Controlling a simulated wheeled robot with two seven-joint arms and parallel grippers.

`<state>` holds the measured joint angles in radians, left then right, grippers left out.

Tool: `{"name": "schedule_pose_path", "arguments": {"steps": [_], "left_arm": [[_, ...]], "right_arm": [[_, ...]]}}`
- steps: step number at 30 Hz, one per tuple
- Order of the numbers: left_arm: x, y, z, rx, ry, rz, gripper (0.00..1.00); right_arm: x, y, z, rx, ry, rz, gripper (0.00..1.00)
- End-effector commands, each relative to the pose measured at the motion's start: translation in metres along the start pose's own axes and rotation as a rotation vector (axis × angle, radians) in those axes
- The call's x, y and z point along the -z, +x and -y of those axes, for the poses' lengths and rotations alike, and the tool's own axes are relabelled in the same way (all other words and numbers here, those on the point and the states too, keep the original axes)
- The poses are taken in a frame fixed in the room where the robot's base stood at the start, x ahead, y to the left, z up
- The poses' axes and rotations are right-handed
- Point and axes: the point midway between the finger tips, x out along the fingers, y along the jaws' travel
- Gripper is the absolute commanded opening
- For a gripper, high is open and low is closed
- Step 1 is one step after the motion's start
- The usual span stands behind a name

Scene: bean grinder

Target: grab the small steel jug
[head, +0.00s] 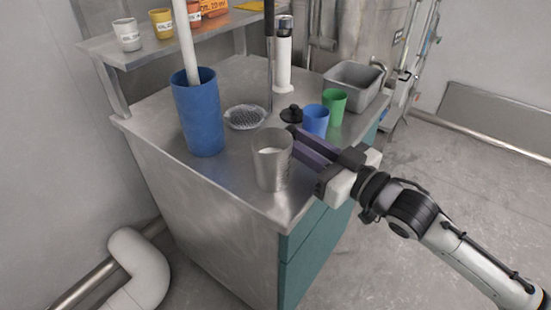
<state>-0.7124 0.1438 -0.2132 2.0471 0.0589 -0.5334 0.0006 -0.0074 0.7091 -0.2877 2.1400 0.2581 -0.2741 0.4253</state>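The small steel jug (272,160) stands upright near the front corner of the steel counter, with something pale inside it. My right gripper (293,139) comes in from the right. Its two purple fingers are apart, with a gap showing between them, and their tips are at the right side of the jug's rim. The lower fingertip seems to go behind the jug's edge; I cannot tell whether it touches. My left gripper is not in view.
A tall blue container (197,115) with a white rod in it stands left of the jug. Behind are a round mesh dish (245,118), a black knob-like piece (291,114), a blue cup (315,121), a green cup (334,105) and a steel tray (353,88).

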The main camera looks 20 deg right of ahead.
Motion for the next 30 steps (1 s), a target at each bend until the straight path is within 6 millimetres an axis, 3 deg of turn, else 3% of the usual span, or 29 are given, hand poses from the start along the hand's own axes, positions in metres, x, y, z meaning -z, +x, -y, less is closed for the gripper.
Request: {"name": "schedule_pose_path", "arguments": {"steps": [12,22,26,30], "left_arm": [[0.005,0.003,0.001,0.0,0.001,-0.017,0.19],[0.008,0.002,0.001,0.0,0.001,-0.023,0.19],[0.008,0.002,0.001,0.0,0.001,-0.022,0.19],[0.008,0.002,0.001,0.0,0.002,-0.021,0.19]], "right_arm": [[0.005,0.046,-0.001,0.0,0.0,-0.001,0.19],[0.004,0.052,-0.001,0.0,0.0,0.001,0.19],[0.004,0.052,-0.001,0.0,0.0,0.001,0.0],[0.004,0.052,-0.001,0.0,-0.001,0.001,0.0]]}}
